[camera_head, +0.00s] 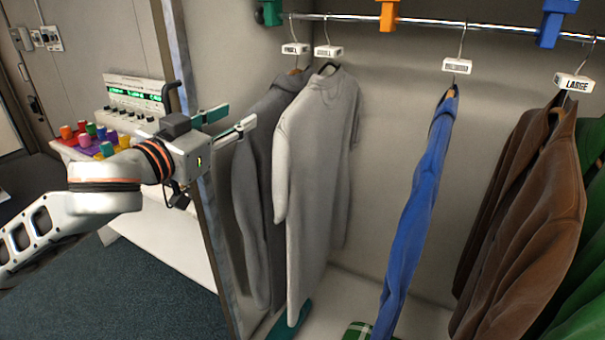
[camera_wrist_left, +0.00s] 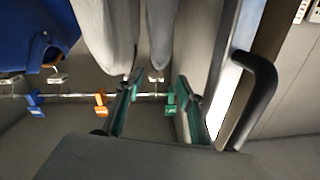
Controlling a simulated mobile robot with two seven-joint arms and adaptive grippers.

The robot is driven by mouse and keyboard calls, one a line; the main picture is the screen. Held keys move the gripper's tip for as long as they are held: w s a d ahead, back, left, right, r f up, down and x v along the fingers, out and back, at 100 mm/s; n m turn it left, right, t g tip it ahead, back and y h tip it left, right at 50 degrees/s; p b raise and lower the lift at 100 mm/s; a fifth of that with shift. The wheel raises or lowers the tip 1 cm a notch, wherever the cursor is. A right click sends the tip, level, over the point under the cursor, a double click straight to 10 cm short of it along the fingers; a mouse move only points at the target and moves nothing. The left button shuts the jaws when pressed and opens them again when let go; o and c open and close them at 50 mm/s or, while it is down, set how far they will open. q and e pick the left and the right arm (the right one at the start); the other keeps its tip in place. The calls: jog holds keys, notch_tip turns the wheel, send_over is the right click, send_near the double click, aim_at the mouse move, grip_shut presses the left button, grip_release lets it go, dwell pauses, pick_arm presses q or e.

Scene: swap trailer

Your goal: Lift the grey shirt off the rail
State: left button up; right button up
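A light grey shirt (camera_head: 320,150) hangs from the rail on a tagged hanger. A darker grey shirt (camera_head: 252,190) hangs close on its left, partly behind it. Two grey garments also show in the left wrist view (camera_wrist_left: 106,35), where the rail appears low in the picture. My left gripper (camera_head: 240,119) is open and empty, its teal fingers just left of the shirts at upper-body height. The fingers also show apart in the left wrist view (camera_wrist_left: 158,100).
The metal rail (camera_head: 390,20) carries coloured clips. A blue garment (camera_head: 420,205), a brown garment (camera_head: 530,210) and a green one hang to the right. A gap lies between light grey and blue. The closet's side post (camera_head: 200,160) and a counter with coloured spools (camera_head: 100,140) stand left.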

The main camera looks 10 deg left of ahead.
aim_at(249, 113)
pick_arm(q)
jog(key=shift+w+d+r, duration=0.1)
jog(key=shift+w+d, duration=0.15)
jog(key=shift+w, duration=0.4)
jog(key=x, duration=0.4)
jog(key=f+x, duration=0.1)
jog(key=x, duration=0.1)
jog(key=shift+d, duration=0.15)
grip_shut()
jog(key=shift+r, duration=0.15)
